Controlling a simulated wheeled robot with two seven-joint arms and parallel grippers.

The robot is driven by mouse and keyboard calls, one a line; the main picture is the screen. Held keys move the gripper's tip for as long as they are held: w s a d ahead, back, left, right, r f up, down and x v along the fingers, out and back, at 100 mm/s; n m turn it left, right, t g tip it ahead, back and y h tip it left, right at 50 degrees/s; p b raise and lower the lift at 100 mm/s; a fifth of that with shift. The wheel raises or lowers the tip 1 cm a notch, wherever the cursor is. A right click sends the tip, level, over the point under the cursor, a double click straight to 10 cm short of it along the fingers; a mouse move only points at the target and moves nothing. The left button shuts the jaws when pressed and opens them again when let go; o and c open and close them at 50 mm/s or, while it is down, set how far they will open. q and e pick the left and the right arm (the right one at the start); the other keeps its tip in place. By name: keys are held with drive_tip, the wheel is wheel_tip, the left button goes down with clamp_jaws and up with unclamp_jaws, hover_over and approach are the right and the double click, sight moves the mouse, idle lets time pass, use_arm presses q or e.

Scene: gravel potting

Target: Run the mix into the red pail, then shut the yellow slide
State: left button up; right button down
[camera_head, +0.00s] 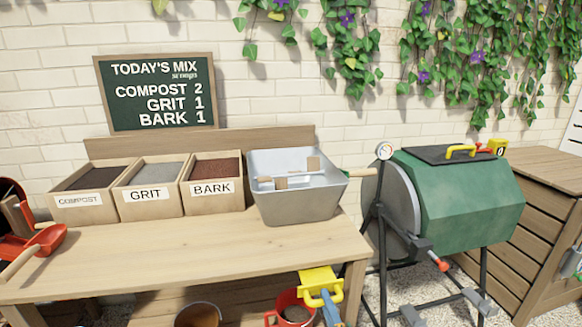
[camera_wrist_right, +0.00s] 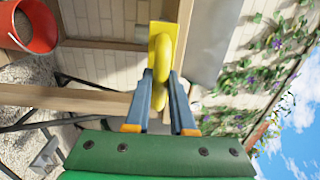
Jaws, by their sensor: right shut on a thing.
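The yellow slide (camera_head: 318,279) sticks out at the front edge of the bench, below and in front of the grey metal tub (camera_head: 300,205). My right gripper (camera_head: 328,294) is shut on its yellow handle; the wrist view shows both fingers (camera_wrist_right: 160,95) on either side of the handle loop. The red pail (camera_head: 273,318) stands low beneath the slide, partly cut off by the frame, with brown material inside. The red pail also shows in the wrist view (camera_wrist_right: 42,38) at the top left.
Wooden bins of compost (camera_head: 84,207), grit (camera_head: 150,204) and bark (camera_head: 211,200) stand on the bench (camera_head: 190,250). A green tumbler (camera_head: 460,200) stands right of the bench. The bench's front middle is clear.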

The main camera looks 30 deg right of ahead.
drive_tip(key=shift+b+x, duration=0.4)
drive_tip(key=shift+x, duration=0.7)
drive_tip(key=shift+b+x, duration=0.4)
drive_tip(key=shift+x, duration=0.5)
drive_tip(key=shift+c, duration=2)
unclamp_jaws()
drive_tip(key=shift+w, duration=0.15)
